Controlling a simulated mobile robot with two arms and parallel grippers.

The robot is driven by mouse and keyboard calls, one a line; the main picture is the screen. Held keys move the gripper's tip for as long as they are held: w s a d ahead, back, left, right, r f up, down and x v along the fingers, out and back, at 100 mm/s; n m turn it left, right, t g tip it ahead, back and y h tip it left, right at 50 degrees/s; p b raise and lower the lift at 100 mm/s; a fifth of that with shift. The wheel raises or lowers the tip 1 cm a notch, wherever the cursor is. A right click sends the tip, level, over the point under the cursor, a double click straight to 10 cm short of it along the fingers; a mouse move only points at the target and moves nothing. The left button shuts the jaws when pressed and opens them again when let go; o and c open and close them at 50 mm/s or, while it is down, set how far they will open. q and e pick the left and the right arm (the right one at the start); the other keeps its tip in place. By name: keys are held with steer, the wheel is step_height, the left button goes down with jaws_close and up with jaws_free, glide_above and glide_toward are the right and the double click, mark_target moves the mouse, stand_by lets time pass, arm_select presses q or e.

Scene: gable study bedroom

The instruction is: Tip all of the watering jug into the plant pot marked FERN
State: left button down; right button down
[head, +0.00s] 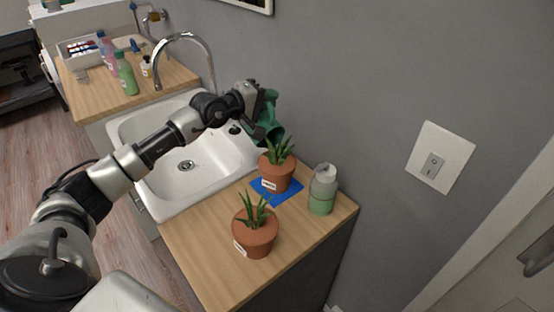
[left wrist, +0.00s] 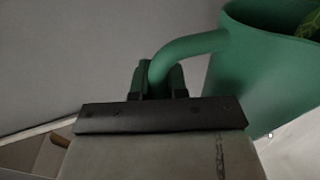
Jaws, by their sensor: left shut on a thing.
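My left gripper (head: 258,108) is shut on the handle of the green watering jug (head: 269,112). The left wrist view shows the handle between the fingers and the jug's body (left wrist: 262,75) at the right. The jug looks tilted, its dark mouth just above and behind the rear plant pot (head: 276,176), which stands on a blue mat (head: 288,194). A nearer plant pot (head: 256,240) stands on the bare counter. Both are terracotta with spiky green plants and white labels too small to read. No water stream can be made out. My right gripper is not in view.
A bottle of green liquid (head: 322,193) stands right of the rear pot, near the wall. The white sink (head: 160,172) and curved tap (head: 186,36) lie left and behind. Several bottles and a tray (head: 84,50) are on the far counter. The near wooden counter (head: 205,255) has free room.

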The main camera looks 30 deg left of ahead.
arm_select(q)
steer(key=shift+s+d+r+m+p, duration=0.2)
steer(key=shift+d+m+p, duration=0.2)
steer(key=shift+p, duration=0.15)
